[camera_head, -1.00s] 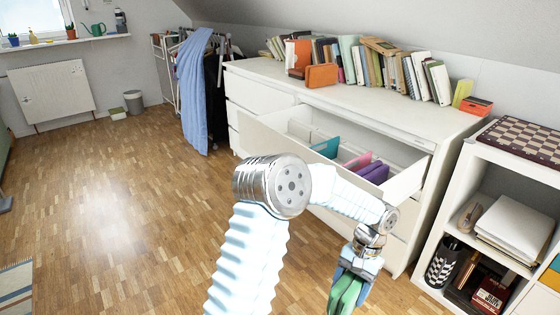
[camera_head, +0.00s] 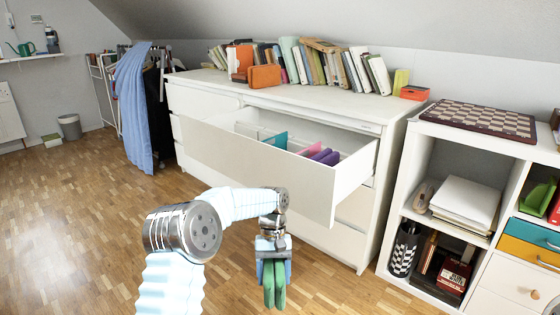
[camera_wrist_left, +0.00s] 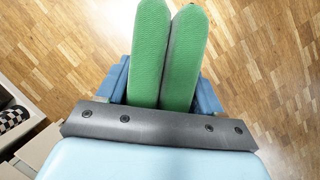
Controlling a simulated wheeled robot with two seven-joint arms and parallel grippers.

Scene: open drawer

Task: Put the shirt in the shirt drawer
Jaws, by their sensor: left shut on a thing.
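The green shirt (camera_head: 273,288) is folded into a thick double roll with a knit texture. My left gripper (camera_head: 272,266) is shut on it; the blue fingers hold its sides and it hangs below them. In the left wrist view the shirt (camera_wrist_left: 150,50) points away from the gripper (camera_wrist_left: 164,97). The open shirt drawer (camera_head: 230,148) is the top drawer of the white dresser, above and behind the gripper. Teal (camera_head: 279,140), pink (camera_head: 309,150) and purple (camera_head: 325,157) folded items stand inside at its right part. The shirt is outside and in front of the drawer. My right gripper is not in view.
Books (camera_head: 316,62) and an orange box (camera_head: 264,76) stand on the dresser top. A white shelf unit (camera_head: 412,150) stands to its right. A clothes rack with a blue cloth (camera_head: 133,100) is at its left. The wooden floor in front is clear.

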